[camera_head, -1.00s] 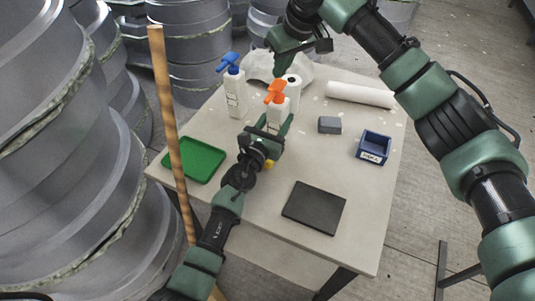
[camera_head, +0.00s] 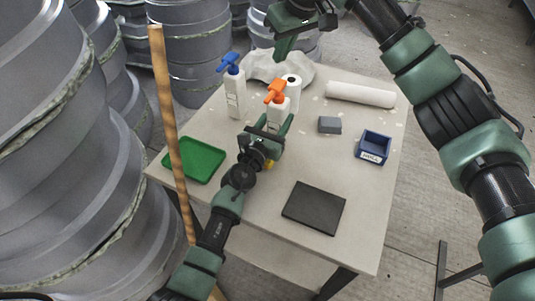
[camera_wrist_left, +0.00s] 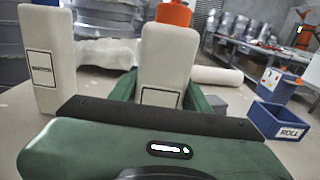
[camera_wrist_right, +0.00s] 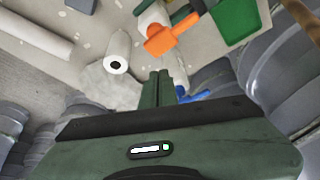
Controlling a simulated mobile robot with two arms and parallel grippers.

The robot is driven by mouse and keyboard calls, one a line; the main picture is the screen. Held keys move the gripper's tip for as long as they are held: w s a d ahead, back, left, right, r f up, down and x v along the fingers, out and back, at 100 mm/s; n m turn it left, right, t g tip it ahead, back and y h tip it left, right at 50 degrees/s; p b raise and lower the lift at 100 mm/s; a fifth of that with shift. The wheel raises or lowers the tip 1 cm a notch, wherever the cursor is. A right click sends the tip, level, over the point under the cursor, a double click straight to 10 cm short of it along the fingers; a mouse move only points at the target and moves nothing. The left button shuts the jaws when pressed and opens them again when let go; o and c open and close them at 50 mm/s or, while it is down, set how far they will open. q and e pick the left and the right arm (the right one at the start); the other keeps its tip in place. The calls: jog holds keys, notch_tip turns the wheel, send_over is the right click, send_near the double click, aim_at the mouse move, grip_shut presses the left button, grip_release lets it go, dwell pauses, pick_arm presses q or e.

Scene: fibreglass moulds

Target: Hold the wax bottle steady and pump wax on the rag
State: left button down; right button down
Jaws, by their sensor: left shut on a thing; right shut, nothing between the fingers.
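A white bottle with an orange pump head (camera_head: 277,105) stands upright on the table; it also shows in the left wrist view (camera_wrist_left: 168,55). I cannot read its label. My left gripper (camera_head: 277,133) is shut around its lower body. My right gripper (camera_head: 283,50) is shut and empty, above and behind the orange pump head, apart from it. In the right wrist view the orange pump head (camera_wrist_right: 172,38) is beyond its fingertips. A crumpled white cloth (camera_head: 262,66), seemingly the rag, lies at the table's back, partly behind the bottles.
A white bottle with a blue pump (camera_head: 235,97) stands left of the held bottle. A white roll (camera_head: 292,88) stands close behind. A green tray (camera_head: 195,160), dark pad (camera_head: 314,207), grey block (camera_head: 329,125), blue bin (camera_head: 374,147) and long white roll (camera_head: 360,95) lie around.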

pick_arm(q)
jog(key=c, duration=0.6)
grip_release()
pick_arm(e)
jog(key=shift+r, duration=0.9)
